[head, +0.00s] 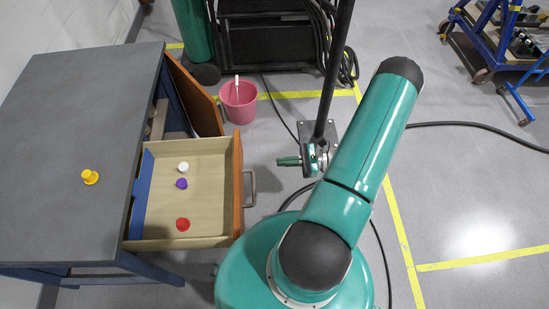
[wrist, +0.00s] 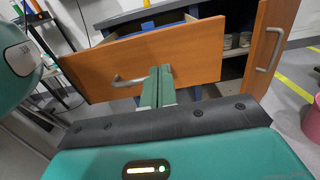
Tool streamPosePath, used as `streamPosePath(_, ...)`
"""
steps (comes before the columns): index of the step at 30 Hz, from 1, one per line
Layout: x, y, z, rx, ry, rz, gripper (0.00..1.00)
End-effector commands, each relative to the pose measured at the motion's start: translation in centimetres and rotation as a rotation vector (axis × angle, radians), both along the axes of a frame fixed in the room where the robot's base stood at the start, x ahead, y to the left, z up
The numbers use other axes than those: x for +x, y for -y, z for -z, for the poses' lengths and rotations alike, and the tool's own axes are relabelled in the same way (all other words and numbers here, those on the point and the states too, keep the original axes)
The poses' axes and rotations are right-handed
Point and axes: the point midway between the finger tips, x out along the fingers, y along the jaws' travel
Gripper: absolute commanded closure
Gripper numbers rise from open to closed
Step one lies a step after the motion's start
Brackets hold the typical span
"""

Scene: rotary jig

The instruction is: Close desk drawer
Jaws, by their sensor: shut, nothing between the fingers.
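The desk (head: 75,120) has a dark grey top and stands at the left in the head view. Its drawer (head: 212,155) is pulled out to the right, with an orange-brown front and a grey bar handle (head: 252,188). Inside lie a white piece (head: 183,167), a purple piece (head: 181,183) and a red piece (head: 183,224). My gripper (head: 279,161) is shut and empty, to the right of the drawer front and apart from it in the head view. In the wrist view its closed fingers (wrist: 160,72) overlap the drawer front (wrist: 195,52), beside the handle (wrist: 128,82).
A cabinet door (head: 194,95) of the desk stands open behind the drawer; it also shows in the wrist view (wrist: 270,45). A yellow piece (head: 90,177) sits on the desktop. A pink bucket (head: 239,101) stands beyond. Cables cross the floor at right.

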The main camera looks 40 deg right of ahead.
Motion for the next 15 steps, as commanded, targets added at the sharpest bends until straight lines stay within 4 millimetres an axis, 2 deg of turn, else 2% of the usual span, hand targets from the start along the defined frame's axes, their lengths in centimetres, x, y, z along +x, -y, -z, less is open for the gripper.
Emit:
streamPosePath(9,3.7,-5.4,-0.1,0.002,0.000,-0.008,1.00)
streamPosePath(15,6.1,-8.4,-0.1,0.001,0.001,-0.009,1.00)
